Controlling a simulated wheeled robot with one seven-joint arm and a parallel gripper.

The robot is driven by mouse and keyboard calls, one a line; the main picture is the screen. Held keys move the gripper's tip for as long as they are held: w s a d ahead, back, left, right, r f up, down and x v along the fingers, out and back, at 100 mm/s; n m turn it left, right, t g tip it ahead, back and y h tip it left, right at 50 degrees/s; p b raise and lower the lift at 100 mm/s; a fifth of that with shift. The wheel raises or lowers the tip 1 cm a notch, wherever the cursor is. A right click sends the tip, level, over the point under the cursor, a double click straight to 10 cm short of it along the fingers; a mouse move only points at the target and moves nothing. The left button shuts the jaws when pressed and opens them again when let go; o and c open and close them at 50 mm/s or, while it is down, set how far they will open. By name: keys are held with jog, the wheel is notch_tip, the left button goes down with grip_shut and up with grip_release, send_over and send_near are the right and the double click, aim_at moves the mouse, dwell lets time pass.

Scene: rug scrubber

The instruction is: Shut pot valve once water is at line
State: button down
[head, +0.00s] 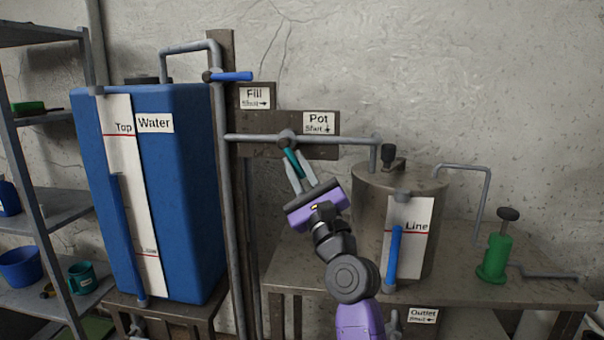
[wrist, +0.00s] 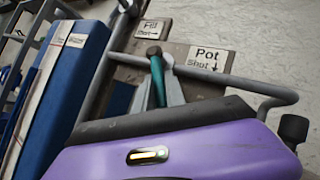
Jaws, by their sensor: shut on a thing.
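The pot valve (head: 287,138) sits on the grey pipe, and its teal handle (head: 292,158) hangs down, tilted a little to the right. My gripper (head: 296,157) is shut on this handle from below. In the wrist view the teal handle (wrist: 157,78) lies between my two fingers. The metal pot (head: 372,185) has a white gauge (head: 417,255) with a red mark labelled Line. The gauge's blue column (head: 394,256) has its top about level with the red mark, seemingly slightly above. The pot sign (wrist: 207,59) reads "Shut" with a down arrow.
The blue water tank (head: 185,210) stands at left. The fill valve's blue handle (head: 232,76) points right, above the Pot sign. A green hand pump (head: 494,258) stands right of the pot on the bench (head: 545,290). Shelves (head: 45,200) are at far left.

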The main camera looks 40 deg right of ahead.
jog(key=m+g+h+b, duration=0.1)
jog(key=m+h+b, duration=0.1)
jog(key=m+h, duration=0.1)
jog(key=w+a+m+g+h+b, duration=0.1)
jog(key=m+h+b, duration=0.1)
jog(key=m+h, duration=0.2)
jog(key=w+f+m+g+h+b, duration=0.1)
jog(key=m+h+b, duration=0.2)
jog(key=m, duration=0.2)
jog(key=shift+w+a+h, duration=0.1)
jog(key=shift+a+h, duration=0.2)
jog(key=shift+r, duration=0.2)
jog(key=c, duration=1.4)
grip_release()
jog(key=shift+b+v, duration=0.6)
jog(key=shift+v, duration=3.35)
